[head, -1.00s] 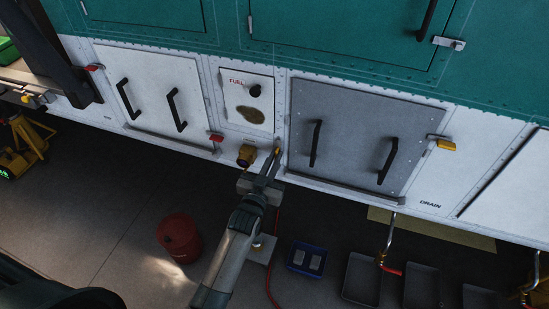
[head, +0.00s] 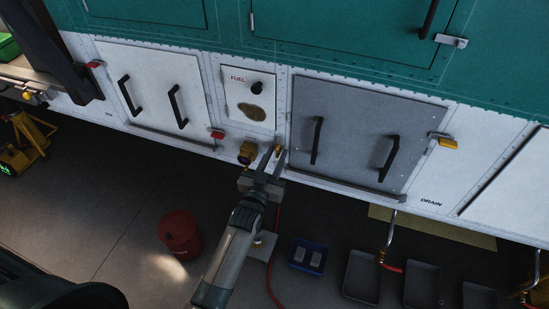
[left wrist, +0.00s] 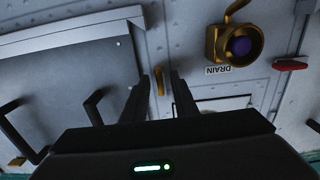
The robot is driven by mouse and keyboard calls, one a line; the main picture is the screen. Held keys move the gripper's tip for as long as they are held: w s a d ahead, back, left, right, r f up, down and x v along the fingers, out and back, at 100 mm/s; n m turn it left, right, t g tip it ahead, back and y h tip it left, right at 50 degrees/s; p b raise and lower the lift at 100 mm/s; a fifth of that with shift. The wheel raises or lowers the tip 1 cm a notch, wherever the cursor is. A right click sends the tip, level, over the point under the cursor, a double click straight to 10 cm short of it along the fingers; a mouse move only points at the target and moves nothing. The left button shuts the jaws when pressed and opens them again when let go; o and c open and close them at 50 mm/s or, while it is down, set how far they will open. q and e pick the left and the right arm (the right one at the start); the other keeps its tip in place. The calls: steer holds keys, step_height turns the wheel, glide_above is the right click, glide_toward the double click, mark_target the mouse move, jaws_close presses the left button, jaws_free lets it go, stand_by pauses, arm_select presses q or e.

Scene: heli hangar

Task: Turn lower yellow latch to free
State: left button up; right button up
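The lower yellow latch (head: 278,151) is a small yellow piece on the white panel, at the lower left corner of the grey door (head: 350,135). My left gripper (head: 270,154) is open, with its fingers pointing up at the panel around the latch. In the left wrist view the latch (left wrist: 160,81) shows as a narrow yellow bar between the two dark fingers (left wrist: 166,82) of the left gripper. Contact with the fingers cannot be made out. A second yellow latch (head: 447,143) is at the grey door's right edge. My right gripper is not in view.
A brass drain fitting (head: 246,154) sits just left of the left gripper; it also shows in the left wrist view (left wrist: 235,45). A red latch (head: 217,135) is further left. A red bucket (head: 180,238), a blue bin (head: 306,256) and dark trays (head: 362,277) stand on the floor below.

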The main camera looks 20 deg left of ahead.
arm_select(q)
steer(key=shift+s+f+b, duration=0.15)
steer(key=shift+s+b, duration=0.15)
steer(key=shift+s, duration=0.6)
steer(key=s+b, duration=0.4)
steer(key=s, duration=1.1)
steer(key=shift+s+a, duration=0.3)
